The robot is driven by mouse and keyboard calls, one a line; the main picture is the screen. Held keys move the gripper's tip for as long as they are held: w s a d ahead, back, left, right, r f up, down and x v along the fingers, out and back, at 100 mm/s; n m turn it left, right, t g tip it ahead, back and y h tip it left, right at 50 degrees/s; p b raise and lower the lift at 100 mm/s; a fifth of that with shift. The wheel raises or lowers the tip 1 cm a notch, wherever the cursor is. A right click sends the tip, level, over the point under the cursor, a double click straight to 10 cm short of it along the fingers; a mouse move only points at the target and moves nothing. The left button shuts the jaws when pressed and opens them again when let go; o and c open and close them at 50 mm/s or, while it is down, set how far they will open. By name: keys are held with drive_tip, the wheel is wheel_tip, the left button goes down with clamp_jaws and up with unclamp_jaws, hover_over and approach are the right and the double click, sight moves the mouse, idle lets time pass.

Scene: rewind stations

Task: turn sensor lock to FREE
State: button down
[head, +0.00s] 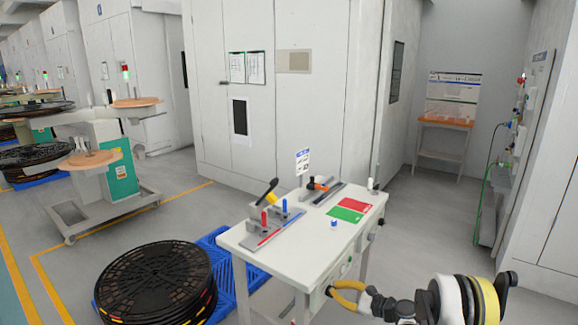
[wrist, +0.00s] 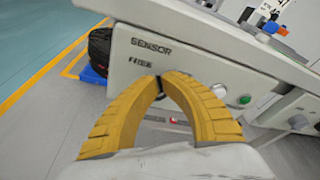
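The sensor lock shows in the wrist view as a small dark knob (wrist: 159,88) on the white front panel of the bench. The word SENSOR (wrist: 151,48) is printed above it and FREE (wrist: 140,63) at its upper left. My gripper (wrist: 162,80) has its two yellow fingers curved together, their tips closed on the knob. The fingertips hide most of the knob, so which way it points cannot be told. In the head view my gripper (head: 331,289) is at the bench's front face, low on its right side.
The white bench (head: 290,258) carries a red-and-green mat (head: 352,207) and a fixture with red and blue handles (head: 270,228). A green button (wrist: 245,99) is on the panel right of my gripper. Black reels (head: 155,280) stand left of the bench. Floor to the right is clear.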

drive_tip(key=shift+s+a+f, duration=0.1)
drive_tip(key=shift+s+a, duration=0.15)
drive_tip(key=shift+s, duration=0.05)
drive_tip(key=shift+s+a+f, duration=0.15)
drive_tip(key=shift+s, duration=0.1)
drive_tip(key=shift+s+a+f, duration=0.2)
drive_tip(key=shift+f, duration=0.05)
idle(0.4)
drive_tip(key=shift+s+a+r, duration=0.1)
drive_tip(key=shift+s, duration=0.05)
drive_tip(key=shift+a, duration=0.1)
drive_tip(key=f+v, duration=0.1)
drive_tip(key=v, duration=0.5)
drive_tip(key=shift+d, duration=0.35)
